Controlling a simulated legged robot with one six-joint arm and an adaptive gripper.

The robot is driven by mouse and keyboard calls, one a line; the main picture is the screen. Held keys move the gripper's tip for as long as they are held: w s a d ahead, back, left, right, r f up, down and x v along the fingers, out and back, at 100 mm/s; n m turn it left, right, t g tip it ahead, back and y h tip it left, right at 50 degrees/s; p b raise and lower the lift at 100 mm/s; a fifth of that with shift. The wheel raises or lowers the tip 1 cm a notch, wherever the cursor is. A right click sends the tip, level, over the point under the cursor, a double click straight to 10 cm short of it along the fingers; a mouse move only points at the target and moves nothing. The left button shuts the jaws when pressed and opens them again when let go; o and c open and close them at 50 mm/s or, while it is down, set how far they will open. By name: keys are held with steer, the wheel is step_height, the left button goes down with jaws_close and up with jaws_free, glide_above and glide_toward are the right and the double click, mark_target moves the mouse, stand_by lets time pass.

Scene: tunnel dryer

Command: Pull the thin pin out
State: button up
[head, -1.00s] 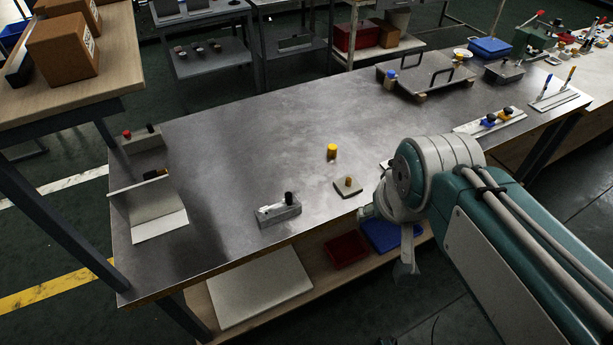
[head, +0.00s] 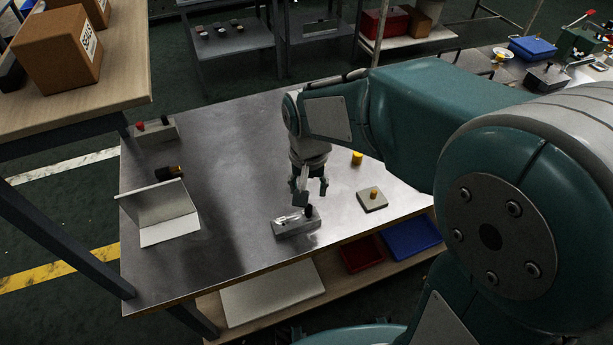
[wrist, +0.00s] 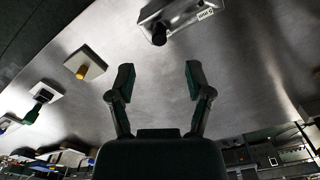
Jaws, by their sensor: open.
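A grey metal block (head: 290,228) with an upright black-topped pin (head: 309,211) stands near the front edge of the steel table. In the wrist view, the block (wrist: 180,13) is at the top, with the black pin head (wrist: 158,38) and a small label. My gripper (head: 312,193) is open and empty, fingers pointing down, above and just behind the block. In the wrist view, its fingers (wrist: 159,80) are spread wide with bare table between them. A small square plate (head: 369,204) with a yellow peg (head: 374,193) lies right of the block. I cannot tell which pin is the thin one.
A yellow cylinder (head: 357,158) stands behind the plate. At the left are an angled light panel (head: 172,233), a dark cylinder (head: 169,172) and a block with red and black knobs (head: 155,131). Red (head: 362,253) and blue (head: 411,238) bins sit on the shelf below.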

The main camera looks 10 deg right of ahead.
mark_target(308, 208)
step_height(308, 208, down, 8)
steer(key=shift+r, duration=0.15)
stand_by(0.3)
jaws_close()
